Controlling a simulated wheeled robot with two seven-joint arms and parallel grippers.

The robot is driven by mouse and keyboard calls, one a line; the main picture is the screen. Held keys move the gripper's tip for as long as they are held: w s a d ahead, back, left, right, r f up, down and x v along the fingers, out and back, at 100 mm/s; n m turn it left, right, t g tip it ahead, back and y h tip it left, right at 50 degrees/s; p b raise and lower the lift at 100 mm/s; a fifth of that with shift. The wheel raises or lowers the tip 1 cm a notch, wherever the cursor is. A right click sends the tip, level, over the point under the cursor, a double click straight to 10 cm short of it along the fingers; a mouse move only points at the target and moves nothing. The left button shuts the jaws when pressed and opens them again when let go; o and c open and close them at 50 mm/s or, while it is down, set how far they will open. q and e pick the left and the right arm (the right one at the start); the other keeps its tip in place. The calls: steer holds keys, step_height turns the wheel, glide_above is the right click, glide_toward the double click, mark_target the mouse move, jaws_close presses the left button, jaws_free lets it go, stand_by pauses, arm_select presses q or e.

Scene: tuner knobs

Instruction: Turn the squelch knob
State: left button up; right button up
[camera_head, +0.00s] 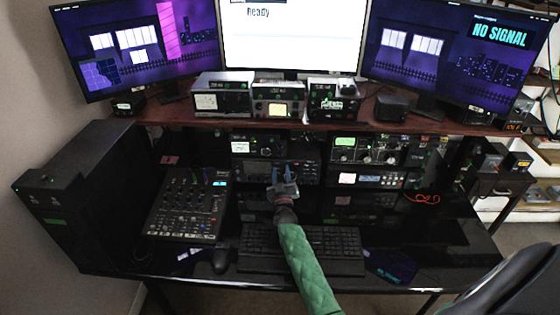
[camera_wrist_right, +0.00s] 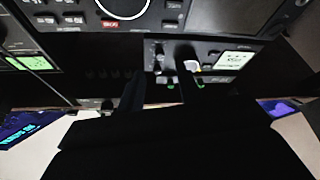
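My right gripper (camera_head: 281,172) reaches over the keyboard toward the stacked radios at the desk's back. In the right wrist view its two dark fingers (camera_wrist_right: 160,85) are apart, with nothing seen clearly between them. The view is upside down. A pale knob (camera_wrist_right: 191,66) shows beside one fingertip, on the panel of a small radio (camera_wrist_right: 212,54) with a lit display. That radio (camera_head: 262,146) is the upper one of the stack in the head view. I cannot read which knob is the squelch knob, nor tell whether the finger touches the pale knob. My left gripper is not in view.
A larger radio (camera_head: 262,172) with a round dial sits just below. More radio units (camera_head: 366,152) stand to the right. A mixer (camera_head: 188,205) lies left, a keyboard (camera_head: 330,250) under my arm. A shelf (camera_head: 190,111) with small devices and monitors overhangs the radios.

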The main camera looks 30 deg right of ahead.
mark_target(280, 156)
steer(key=p+x, duration=0.1)
steer(key=x, duration=0.3)
steer(key=shift+r, duration=0.15)
steer(key=shift+p+x, duration=0.45)
steer(key=shift+x, duration=0.35)
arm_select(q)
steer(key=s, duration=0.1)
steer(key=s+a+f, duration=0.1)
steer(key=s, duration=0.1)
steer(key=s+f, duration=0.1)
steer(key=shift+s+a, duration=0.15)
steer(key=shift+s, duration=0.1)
arm_select(e)
jaws_close()
